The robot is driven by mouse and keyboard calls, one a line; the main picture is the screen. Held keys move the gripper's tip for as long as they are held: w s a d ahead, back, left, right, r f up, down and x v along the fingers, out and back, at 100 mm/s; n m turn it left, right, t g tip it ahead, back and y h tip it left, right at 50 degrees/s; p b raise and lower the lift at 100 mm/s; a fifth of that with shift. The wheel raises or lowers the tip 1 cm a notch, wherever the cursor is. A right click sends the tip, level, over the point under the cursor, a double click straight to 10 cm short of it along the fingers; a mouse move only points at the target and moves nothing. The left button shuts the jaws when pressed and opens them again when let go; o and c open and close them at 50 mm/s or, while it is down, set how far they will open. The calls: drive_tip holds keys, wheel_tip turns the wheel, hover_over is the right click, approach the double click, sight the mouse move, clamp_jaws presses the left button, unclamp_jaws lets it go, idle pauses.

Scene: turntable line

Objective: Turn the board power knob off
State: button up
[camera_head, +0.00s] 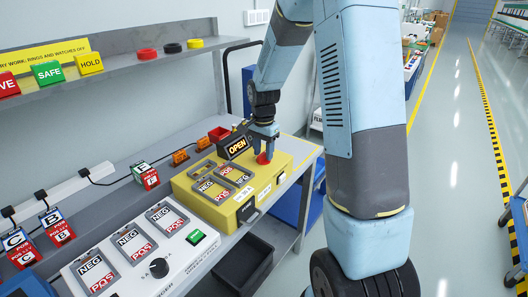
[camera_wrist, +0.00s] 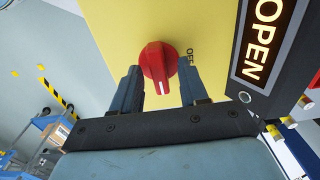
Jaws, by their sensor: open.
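The red power knob (camera_wrist: 157,58) sits on the face of the yellow board (camera_wrist: 110,22). Its white mark points down in the wrist view, away from the OFF lettering (camera_wrist: 190,56), which is printed to the right of the knob. My gripper (camera_wrist: 159,72) is open, with one finger on each side of the knob. I cannot tell whether either finger touches it. In the head view, my gripper (camera_head: 264,144) points down over the red knob (camera_head: 263,159) at the back right of the yellow board (camera_head: 246,201). The fingers partly hide the knob there.
A lit OPEN sign (camera_head: 237,147) stands beside my gripper. NEG/POS modules (camera_head: 212,190) sit in the yellow board. A white board (camera_head: 202,252) with a black knob (camera_head: 159,268) is at front left. A shelf (camera_head: 120,72) runs above the bench. A red bin (camera_head: 219,134) is behind.

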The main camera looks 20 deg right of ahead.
drive_tip(key=shift+f, duration=0.25)
drive_tip(key=shift+c, duration=0.3)
clamp_jaws()
